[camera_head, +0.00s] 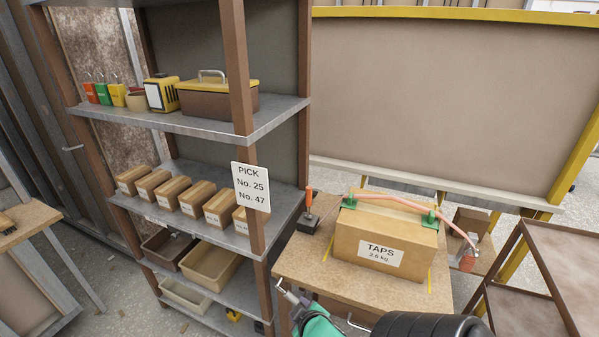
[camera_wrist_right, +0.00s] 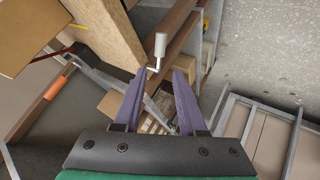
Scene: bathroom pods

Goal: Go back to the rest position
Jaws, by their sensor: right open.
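My right gripper shows in the right wrist view (camera_wrist_right: 160,75) with its two purple fingers apart and nothing clearly held between them. A white cylindrical knob on a bent metal rod (camera_wrist_right: 160,45) appears just past the fingertips; I cannot tell whether it touches them. In the head view my right gripper (camera_head: 288,290) is at the bottom, by the front left corner of the wooden bench (camera_head: 350,283), partly cut off by the frame. My left gripper is not in view.
A TAPS carton (camera_head: 345,232) with a pink hose (camera_head: 398,201) over it stands on the bench. A shelf rack (camera_head: 190,122) with cartons and bins is to the left. A brown metal rack (camera_head: 515,275) is close on the right. Grey floor (camera_head: 115,290) shows at the lower left.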

